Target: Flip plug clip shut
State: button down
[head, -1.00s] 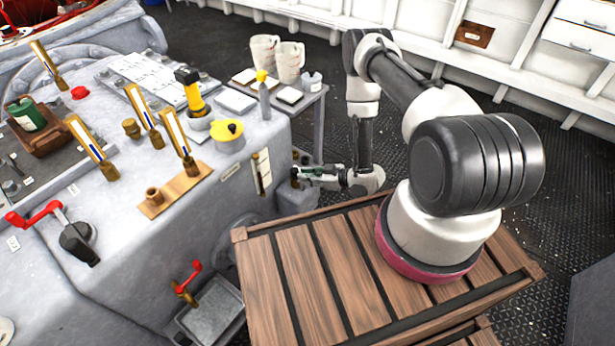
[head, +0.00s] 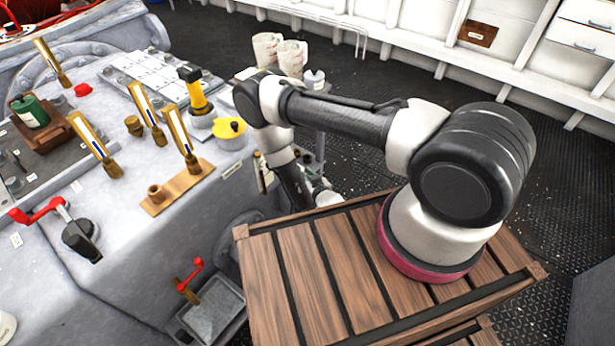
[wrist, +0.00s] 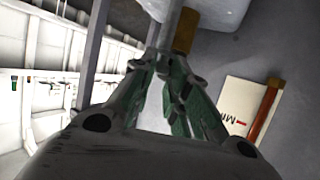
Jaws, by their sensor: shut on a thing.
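In the wrist view, my gripper (wrist: 168,62) has its fingers drawn together on a narrow grey part, which I take to be the plug clip (wrist: 172,24). The fingers hide most of it, so I cannot tell how far over it is flipped. A brass-brown block (wrist: 186,30) sits right beside it, below a pale rounded casing (wrist: 212,10).
A sight gauge with a white marked plate (wrist: 243,105) is on the console side, right of my fingers. A small table with white jugs (head: 293,58) stands behind my arm.

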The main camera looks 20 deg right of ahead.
jog(key=shift+w+a+m+h, duration=0.1)
jog(key=shift+a+m+h, duration=0.1)
jog(key=shift+m+h, duration=0.5)
jog(key=shift+a+m+h, duration=0.15)
jog(key=shift+m+h, duration=0.45)
jog(key=shift+h, duration=0.5)
jog(key=c, duration=1.4)
grip_release()
jog(key=shift+v, duration=3.7)
